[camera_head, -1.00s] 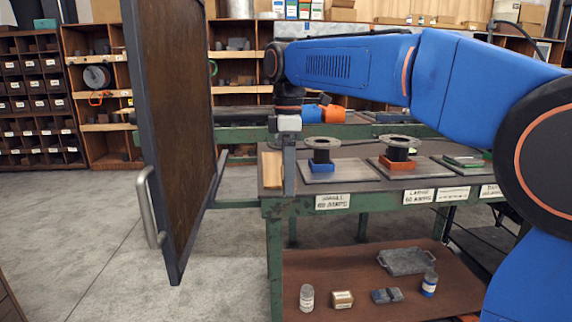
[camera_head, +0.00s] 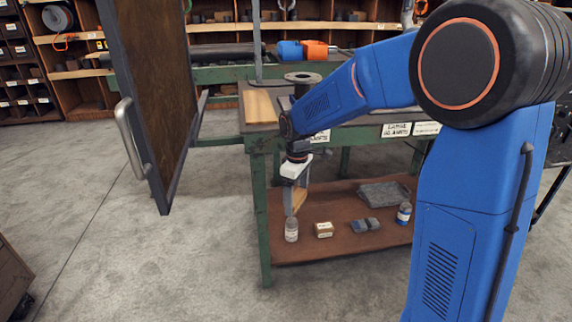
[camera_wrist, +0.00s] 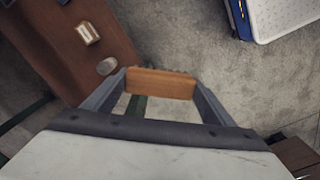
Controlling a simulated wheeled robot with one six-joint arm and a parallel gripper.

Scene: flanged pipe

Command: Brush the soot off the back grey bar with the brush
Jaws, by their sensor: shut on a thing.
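The brush also shows as a tan piece at the fingers in the head view (camera_head: 300,201). A long dark grey bar (camera_head: 190,52) lies on the rear bench, far behind my gripper. Whether soot is on it is too small to tell.
A hinged brown panel (camera_head: 150,95) with a handle stands left of the green bench (camera_head: 258,215).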

